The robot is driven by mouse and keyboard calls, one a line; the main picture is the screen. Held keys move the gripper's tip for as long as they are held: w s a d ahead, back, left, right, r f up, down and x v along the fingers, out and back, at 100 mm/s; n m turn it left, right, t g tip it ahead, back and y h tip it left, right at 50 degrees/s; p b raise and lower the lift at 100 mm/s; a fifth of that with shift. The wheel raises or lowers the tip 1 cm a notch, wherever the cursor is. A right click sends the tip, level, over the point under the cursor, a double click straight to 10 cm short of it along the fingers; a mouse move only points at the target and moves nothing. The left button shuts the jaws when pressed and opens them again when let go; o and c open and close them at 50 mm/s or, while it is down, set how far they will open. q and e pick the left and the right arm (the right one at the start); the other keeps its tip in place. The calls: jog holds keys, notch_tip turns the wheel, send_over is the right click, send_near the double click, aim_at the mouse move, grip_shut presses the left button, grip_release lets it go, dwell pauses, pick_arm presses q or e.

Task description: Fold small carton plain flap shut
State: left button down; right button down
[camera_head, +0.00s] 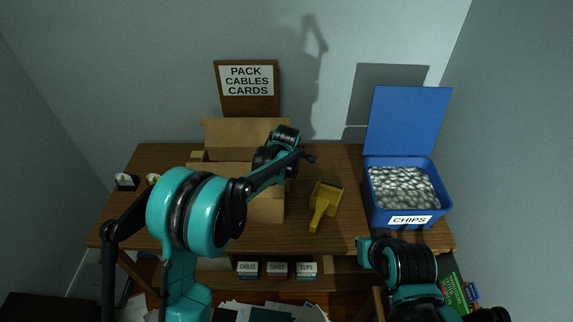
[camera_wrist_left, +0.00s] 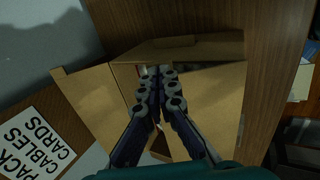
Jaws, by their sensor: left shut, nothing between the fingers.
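The small brown carton (camera_head: 267,207) stands on the wooden table, partly hidden behind my left arm. Its tall back flap (camera_head: 240,132) stands up. In the left wrist view, one flap spreads left (camera_wrist_left: 92,102), another panel lies along the top (camera_wrist_left: 190,48), and a broad panel lies to the right (camera_wrist_left: 212,98). A dark opening shows between them. I cannot tell which flap is the plain one. My left gripper (camera_wrist_left: 160,72) is shut and empty over the opening; contact with the carton is unclear. My right arm is at lower right, but its fingers are not seen.
A blue bin labelled CHIPS (camera_head: 409,219) with its lid up stands at the table's right. A yellow scoop (camera_head: 323,203) lies between carton and bin. A sign (camera_head: 247,81) stands behind the carton. Labelled small boxes (camera_head: 277,269) sit below the tabletop (camera_head: 335,238).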

pick_arm(q)
jog(key=w+f+g, duration=0.2)
jog(key=shift+f+g, duration=0.1)
jog(key=shift+g, duration=0.2)
jog(key=f, duration=0.1)
jog(key=w+f+g, duration=0.1)
jog(key=shift+f+g, duration=0.3)
jog(key=shift+f, duration=0.15)
jog(key=shift+s, duration=0.1)
